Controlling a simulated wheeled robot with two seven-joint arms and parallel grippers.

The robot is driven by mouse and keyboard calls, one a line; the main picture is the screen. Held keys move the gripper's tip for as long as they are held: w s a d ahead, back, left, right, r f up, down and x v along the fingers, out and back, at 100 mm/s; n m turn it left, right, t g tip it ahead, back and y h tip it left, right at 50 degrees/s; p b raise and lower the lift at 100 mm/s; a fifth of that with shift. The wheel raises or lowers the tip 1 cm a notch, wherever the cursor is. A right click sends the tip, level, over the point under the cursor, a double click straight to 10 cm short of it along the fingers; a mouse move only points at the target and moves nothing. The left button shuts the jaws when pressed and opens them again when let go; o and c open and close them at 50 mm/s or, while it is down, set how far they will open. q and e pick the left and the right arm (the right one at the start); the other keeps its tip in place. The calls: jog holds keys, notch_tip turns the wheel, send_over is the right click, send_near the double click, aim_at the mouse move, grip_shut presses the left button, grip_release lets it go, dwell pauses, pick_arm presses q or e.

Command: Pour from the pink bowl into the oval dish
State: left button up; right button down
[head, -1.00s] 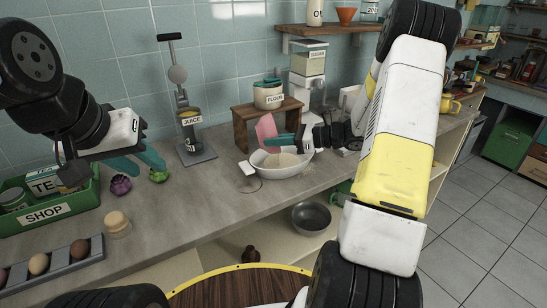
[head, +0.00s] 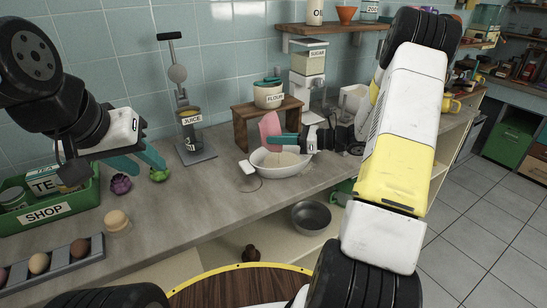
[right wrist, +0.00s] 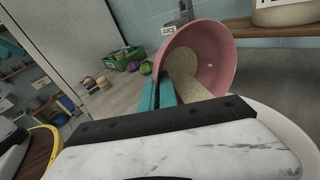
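The pink bowl (head: 269,125) is tipped on its side above the white oval dish (head: 272,173). In the right wrist view the pink bowl (right wrist: 212,50) shows its open inside, with a pale beige substance in it. My right gripper (head: 285,140) is shut on the bowl's rim; its teal fingers also show in the right wrist view (right wrist: 158,98). Beige material (head: 285,159) lies in the oval dish. My left gripper (head: 150,158) has teal fingers and hangs over the counter at the left, away from the bowl; its fingers look apart and nothing shows between them.
A wooden stand with a flour jar (head: 268,96) is behind the dish. A juice stand (head: 192,122) is to its left. A metal bowl (head: 311,217) sits on the shelf below.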

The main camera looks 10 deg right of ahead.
jog(key=shift+d+r+m+t+y, duration=0.15)
jog(key=shift+d+m+t+y, duration=0.2)
jog(key=shift+d+y, duration=0.45)
dwell(0.7)
jog(key=a+n+h, duration=0.1)
jog(key=a+h, duration=0.1)
jog(key=a+g+h, duration=0.1)
jog(key=a+h, duration=0.1)
jog(key=a+n+h, duration=0.1)
jog(key=a+h, duration=0.2)
jog(key=shift+f+n+g+b, duration=0.3)
jog(key=shift+f+n+g, duration=0.05)
jog(key=shift+a+f+h, duration=0.35)
jog(key=shift+f+h, duration=0.15)
jog(key=shift+h, duration=0.3)
jog(key=shift+a+r+n+h+b, duration=0.25)
jog(key=shift+a+h+b, duration=0.2)
jog(key=shift+a+h, duration=0.35)
jog(key=shift+a+r+n+h+b, duration=0.15)
jog(key=shift+a+n+h+b, duration=0.25)
jog(key=shift+a+h, duration=0.35)
jog(key=shift+a+f+n+g+h+b, duration=0.15)
jog(key=shift+a+f+h+b, duration=0.25)
jog(key=shift+a+h+b, duration=0.4)
jog(key=shift+a+f+n+g+h+b, duration=0.15)
jog(key=shift+a+f+h+b, duration=0.35)
jog(key=shift+a+h, duration=0.5)
jog(key=shift+a+f+n+h+b, duration=0.3)
jog(key=shift+a+h+b, duration=0.4)
jog(key=shift+h, duration=0.35)
